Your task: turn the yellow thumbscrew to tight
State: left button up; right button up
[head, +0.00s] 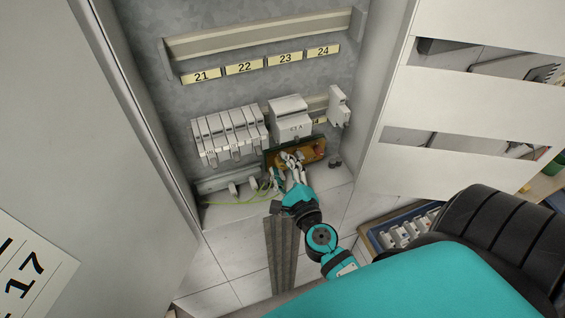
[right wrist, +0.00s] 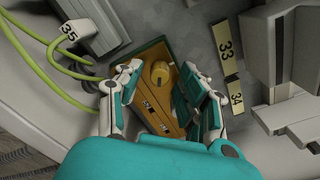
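The yellow thumbscrew (right wrist: 160,73) shows in the right wrist view as a round ribbed knob on an orange-brown plate (right wrist: 157,104) with a dark green edge. In the head view the plate (head: 313,151) sits low in the cabinet, and I cannot make out the thumbscrew clearly behind my gripper. My right gripper (head: 292,163) reaches the plate from the front. In the right wrist view its two fingers (right wrist: 163,78) stand apart, one to each side of the thumbscrew, with gaps showing. Whether the screw is tight cannot be seen. My left gripper is not in view.
Grey modules (head: 230,134) stand left of the plate, and a larger grey block (head: 290,118) sits just above it. Green-yellow wires (right wrist: 45,62) loop at the left in the right wrist view. A blue crate (head: 372,243) of parts is outside the cabinet, lower right.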

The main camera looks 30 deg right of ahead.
jog(key=shift+s, duration=0.15)
jog(key=v, duration=1.1)
jog(key=shift+s, duration=0.35)
jog(key=shift+a, duration=0.1)
jog(key=s+a+f+n+g+y+b, duration=0.25)
jog(key=f+n, duration=0.65)
jog(key=f, duration=0.8)
jog(key=s+a+f+n+g+y+b, duration=0.1)
jog(key=s+a+f+n+g+y, duration=0.2)
jog(key=f+n, duration=0.9)
jog(key=s+d+f+n+g+b, duration=0.1)
jog(key=s+f+n+g, duration=0.4)
jog(key=s+f, duration=0.5)
jog(key=s+d+f+n+g+h+b, duration=0.1)
jog(key=s+d+f+n+g, duration=0.1)
jog(key=s+f+n+g, duration=0.4)
jog(key=s+f, duration=0.4)
jog(key=f, duration=0.6)
jog(key=shift+s+b, duration=0.25)
jog(key=shift+b, duration=0.1)
